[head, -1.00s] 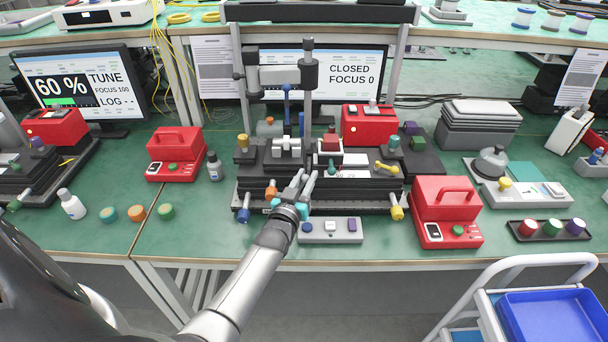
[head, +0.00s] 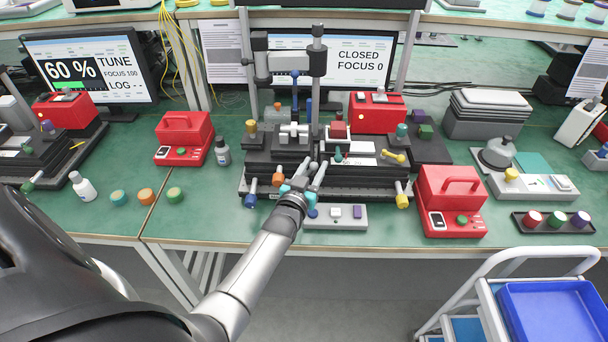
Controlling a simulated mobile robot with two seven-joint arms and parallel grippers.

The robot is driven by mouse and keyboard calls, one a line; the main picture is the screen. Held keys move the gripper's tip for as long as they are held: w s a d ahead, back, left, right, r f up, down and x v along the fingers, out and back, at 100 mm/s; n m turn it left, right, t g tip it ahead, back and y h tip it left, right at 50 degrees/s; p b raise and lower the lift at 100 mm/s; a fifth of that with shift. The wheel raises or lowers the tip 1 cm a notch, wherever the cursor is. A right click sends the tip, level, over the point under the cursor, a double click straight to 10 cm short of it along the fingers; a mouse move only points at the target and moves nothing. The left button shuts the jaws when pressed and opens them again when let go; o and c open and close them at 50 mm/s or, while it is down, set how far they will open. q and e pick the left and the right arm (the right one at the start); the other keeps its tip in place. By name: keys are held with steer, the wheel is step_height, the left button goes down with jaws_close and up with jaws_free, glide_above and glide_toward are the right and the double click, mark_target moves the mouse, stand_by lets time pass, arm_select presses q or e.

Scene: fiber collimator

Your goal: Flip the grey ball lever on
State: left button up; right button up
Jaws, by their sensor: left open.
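My left gripper (head: 313,171) is open and empty, its two fingers pointing away from me over the front of the dark stepped rig (head: 345,184) in the middle of the bench. I cannot tell for sure which part is the grey ball lever. A small grey piece sits on top of the red box (head: 366,118) behind the rig. A grey-white cross-shaped part (head: 294,130) stands on the rig, left of and beyond the fingers. A teal lever (head: 338,155) and a yellow lever (head: 394,157) sit right of the fingers. My right gripper is out of view.
A grey panel (head: 347,222) with small knobs lies just right of my wrist. Coloured knobs stick out at the rig's front, and a grey post (head: 318,70) rises behind. Red boxes (head: 451,200) (head: 184,130) flank the rig. A cart with a blue tray (head: 550,310) stands front right.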

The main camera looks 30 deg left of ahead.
arm_select(q)
steer(key=p+v, duration=0.2)
steer(key=v, duration=1.2)
steer(key=shift+s+d+p, duration=0.15)
steer(key=shift+s+p, duration=0.15)
steer(key=shift+s, duration=0.05)
steer(key=s+d+f+m+g+h+b, duration=0.1)
steer(key=s+d+f+g, duration=0.15)
steer(key=f, duration=0.55)
steer(key=s+d+f+m+g+h, duration=0.1)
steer(key=s+d+f+g, duration=0.2)
steer(key=f, duration=0.5)
steer(key=s+d+f+g+h+b, duration=0.1)
steer(key=s+d+f+g, duration=0.15)
steer(key=s+f, duration=0.45)
steer(key=s+f+m+g+b, duration=0.1)
steer(key=s+f+g, duration=0.3)
steer(key=s+f, duration=0.4)
steer(key=s+f+m+g+b, duration=0.1)
steer(key=s+f+m+g, duration=0.1)
steer(key=s+f, duration=0.6)
steer(key=s+d+g, duration=0.1)
steer(key=s, duration=0.5)
steer(key=shift+g+h, duration=0.4)
steer(key=shift+w, duration=0.1)
